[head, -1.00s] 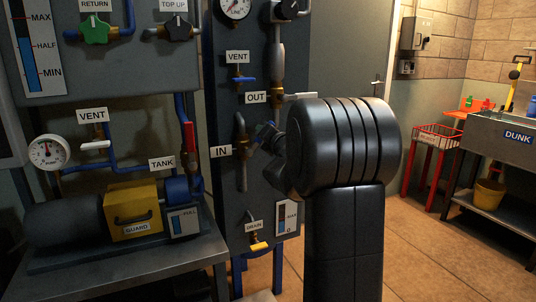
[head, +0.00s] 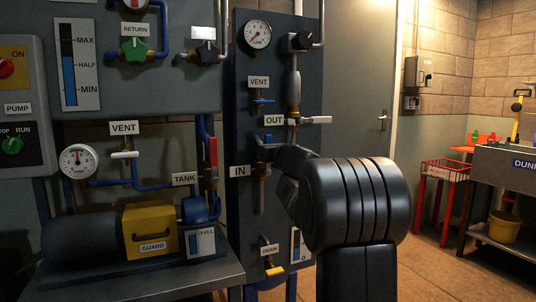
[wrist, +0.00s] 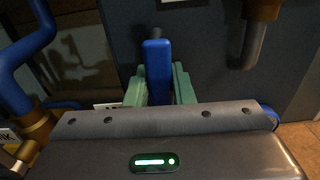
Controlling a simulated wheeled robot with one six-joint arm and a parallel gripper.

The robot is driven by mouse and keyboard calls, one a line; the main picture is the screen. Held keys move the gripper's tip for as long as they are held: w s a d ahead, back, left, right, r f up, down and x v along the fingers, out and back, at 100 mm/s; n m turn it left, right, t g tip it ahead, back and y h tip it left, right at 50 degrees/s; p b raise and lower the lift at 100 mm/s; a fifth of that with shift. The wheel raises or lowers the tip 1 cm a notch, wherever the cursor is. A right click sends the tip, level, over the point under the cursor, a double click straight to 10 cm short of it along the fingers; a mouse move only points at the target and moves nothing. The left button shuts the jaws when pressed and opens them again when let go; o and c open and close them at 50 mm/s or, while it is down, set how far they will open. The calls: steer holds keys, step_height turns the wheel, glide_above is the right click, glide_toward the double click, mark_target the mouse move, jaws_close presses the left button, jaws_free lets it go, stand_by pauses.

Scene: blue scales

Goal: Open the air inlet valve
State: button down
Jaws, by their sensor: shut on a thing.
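The air inlet valve is by the IN label (head: 240,170) on the dark panel in the head view, with a short pipe (head: 261,198) below it. My arm hides most of the valve there. In the wrist view a blue lever handle (wrist: 157,58) stands upright between the green fingers of my gripper (wrist: 158,88). The gripper is shut on this handle, with one finger on each side. In the head view my gripper's fingers are hidden behind my arm, and I cannot tell the lever's angle there.
The OUT valve's white lever (head: 316,120) is just above my arm. The blue VENT lever (head: 263,101) is higher on the panel, and the yellow DRAIN lever (head: 275,271) is below. A red-handled valve (head: 213,152) is close on the left.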

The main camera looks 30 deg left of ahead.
steer(key=shift+s+a+n, duration=0.1)
steer(key=shift+n, duration=0.2)
steer(key=c, duration=1.2)
jaws_free()
steer(key=shift+a, duration=0.1)
steer(key=shift+c, duration=0.2)
steer(key=v, duration=1.4)
steer(key=shift+a, duration=0.1)
steer(key=x, duration=1.3)
steer(key=shift+w+a, duration=0.25)
steer(key=shift+w, duration=0.05)
steer(key=shift+d, duration=0.1)
